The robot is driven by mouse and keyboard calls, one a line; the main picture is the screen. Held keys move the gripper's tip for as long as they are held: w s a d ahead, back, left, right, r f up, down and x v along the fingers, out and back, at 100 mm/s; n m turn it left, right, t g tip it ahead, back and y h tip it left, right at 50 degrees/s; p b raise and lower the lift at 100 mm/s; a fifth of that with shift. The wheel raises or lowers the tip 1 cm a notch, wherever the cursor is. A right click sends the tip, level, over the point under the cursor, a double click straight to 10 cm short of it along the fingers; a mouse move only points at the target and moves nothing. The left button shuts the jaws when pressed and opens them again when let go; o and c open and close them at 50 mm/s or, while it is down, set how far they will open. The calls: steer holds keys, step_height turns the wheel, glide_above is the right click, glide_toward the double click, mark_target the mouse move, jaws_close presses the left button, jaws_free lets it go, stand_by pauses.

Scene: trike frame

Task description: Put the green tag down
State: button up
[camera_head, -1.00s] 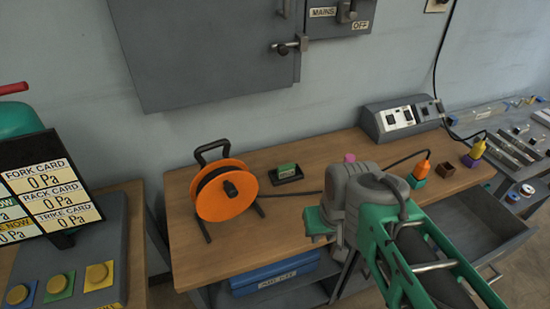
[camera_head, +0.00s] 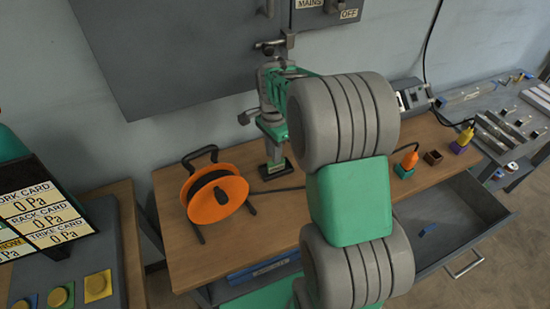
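A small black holder (camera_head: 265,173) sits on the wooden bench, just right of the orange cable reel. My gripper (camera_head: 275,160) points down right at this holder, its fingertips low over or in it. A narrow light green piece shows between or just below the fingers. I take it for the green tag, but it is too small to tell it from my gripper's green parts. Whether the fingers are open or shut on it does not show. The tag's lower part is hidden.
The orange cable reel (camera_head: 218,200) stands close left of the holder. A grey cabinet (camera_head: 170,60) hangs on the wall behind my gripper. A drawer (camera_head: 440,222) below stands open.

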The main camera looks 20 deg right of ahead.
mark_target(276, 166)
steer(key=shift+w+d+f+m, duration=0.1)
steer(key=shift+w+d+m, duration=0.15)
steer(key=shift+w+m, duration=0.2)
steer(key=shift+w+d+f+m, duration=0.1)
steer(key=shift+w+d+m, duration=0.1)
steer(key=shift+w+m, duration=0.2)
steer(key=shift+w+d+f+m, duration=0.15)
steer(key=shift+w+f+m, duration=0.1)
steer(key=shift+f, duration=0.05)
step_height(276, 166, down, 7)
steer(key=shift+w+d+f+p, duration=0.1)
steer(key=shift+d+f+p, duration=0.05)
steer(key=shift+p, duration=0.8)
steer(key=shift+c, duration=0.4)
jaws_close()
